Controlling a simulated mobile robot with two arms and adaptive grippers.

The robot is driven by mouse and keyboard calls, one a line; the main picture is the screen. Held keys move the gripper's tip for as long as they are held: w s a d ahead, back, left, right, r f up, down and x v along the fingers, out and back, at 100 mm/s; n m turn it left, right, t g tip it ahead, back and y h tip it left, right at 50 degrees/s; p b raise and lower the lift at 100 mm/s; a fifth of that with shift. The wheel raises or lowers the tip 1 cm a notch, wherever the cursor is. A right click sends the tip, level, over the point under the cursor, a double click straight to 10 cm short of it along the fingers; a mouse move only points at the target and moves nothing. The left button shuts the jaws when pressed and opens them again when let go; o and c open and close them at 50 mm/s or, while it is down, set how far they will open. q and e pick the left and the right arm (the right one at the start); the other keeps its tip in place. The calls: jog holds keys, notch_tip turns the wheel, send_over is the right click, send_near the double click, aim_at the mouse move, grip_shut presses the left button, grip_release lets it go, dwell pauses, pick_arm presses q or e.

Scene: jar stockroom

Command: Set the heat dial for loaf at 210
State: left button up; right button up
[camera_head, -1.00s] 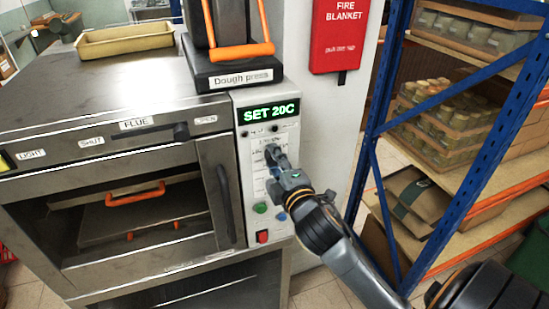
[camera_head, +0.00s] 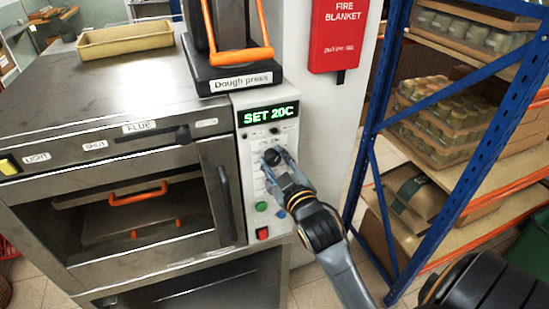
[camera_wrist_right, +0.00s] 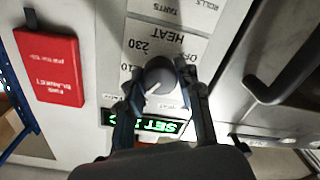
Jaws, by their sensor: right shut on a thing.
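The heat dial (camera_head: 271,157) is a dark round knob on the oven's pale control panel (camera_head: 250,165), below the green display (camera_head: 268,116) that reads "SET 20C". My right gripper (camera_head: 276,160) is at the dial. In the right wrist view, which is upside down, the dial (camera_wrist_right: 160,72) sits between the fingers of my right gripper (camera_wrist_right: 163,85), shut on it. A white pointer mark shows on the knob. The printed "HEAT", "230" and part of "OFF" are readable near it; other scale marks are partly hidden. My left gripper is not in view.
Green, blue and red buttons (camera_head: 262,234) sit lower on the panel. The oven door handle (camera_head: 226,200) is close to the panel's left. A dough press (camera_head: 235,75) stands on top. A blue shelf rack (camera_head: 385,120) stands to the right.

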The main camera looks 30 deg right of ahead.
jog(key=m+p, duration=0.1)
jog(key=m, duration=0.3)
jog(key=shift+m, duration=0.3)
jog(key=shift+f+m+p, duration=0.15)
jog(key=shift+m+p, duration=0.2)
jog(key=shift+m, duration=1.55)
jog(key=o, duration=1.2)
jog(key=shift+c, duration=0.2)
jog(key=v, duration=1.2)
jog(key=shift+d+f, duration=0.1)
jog(key=shift+f, duration=0.1)
